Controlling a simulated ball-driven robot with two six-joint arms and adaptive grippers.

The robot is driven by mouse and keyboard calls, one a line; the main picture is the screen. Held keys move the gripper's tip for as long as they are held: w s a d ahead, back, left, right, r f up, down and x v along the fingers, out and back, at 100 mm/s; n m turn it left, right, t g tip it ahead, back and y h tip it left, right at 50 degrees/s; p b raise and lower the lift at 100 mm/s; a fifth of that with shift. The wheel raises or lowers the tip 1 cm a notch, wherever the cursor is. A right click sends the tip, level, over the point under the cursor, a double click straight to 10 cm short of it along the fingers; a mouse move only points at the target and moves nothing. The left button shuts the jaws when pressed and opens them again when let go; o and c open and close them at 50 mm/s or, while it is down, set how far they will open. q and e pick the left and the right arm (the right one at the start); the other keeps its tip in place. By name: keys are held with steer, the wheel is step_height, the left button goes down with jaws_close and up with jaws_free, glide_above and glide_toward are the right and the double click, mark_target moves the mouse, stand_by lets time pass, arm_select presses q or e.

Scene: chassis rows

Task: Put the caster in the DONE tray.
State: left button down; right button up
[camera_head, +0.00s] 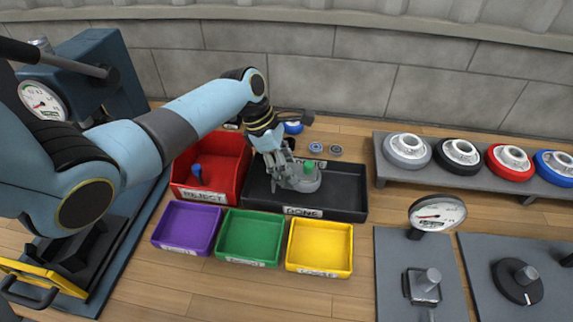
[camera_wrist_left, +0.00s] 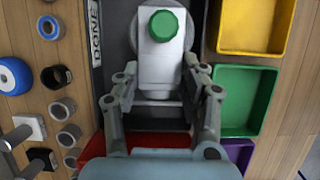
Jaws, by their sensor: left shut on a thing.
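The caster (camera_head: 309,179) is a grey round part with a green cap, at the black DONE tray (camera_head: 345,195). My left gripper (camera_head: 283,172) is shut on it, with the arm reaching in from the left. In the left wrist view the caster (camera_wrist_left: 162,58) shows a pale plate and green cap between the fingers of my left gripper (camera_wrist_left: 162,78), with the DONE tray (camera_wrist_left: 112,50) behind. I cannot tell whether the caster touches the tray floor. My right gripper is not in view.
A red REJECT tray (camera_head: 238,150) adjoins on the left. Purple (camera_head: 187,228), green (camera_head: 250,237) and yellow (camera_head: 320,246) bins stand in front. Small rings (camera_head: 316,147) lie behind. A shelf (camera_head: 380,140) with several wheels is at the right. A dial gauge (camera_head: 437,212) stands front right.

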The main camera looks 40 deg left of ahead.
arm_select(q)
steer(key=shift+f, duration=0.45)
steer(key=shift+f, duration=0.15)
stand_by(0.4)
steer(key=shift+f+b, duration=0.85)
steer(key=shift+f, duration=0.75)
steer(key=c, duration=0.7)
jaws_free()
steer(key=shift+o, duration=0.2)
steer(key=v, duration=1.2)
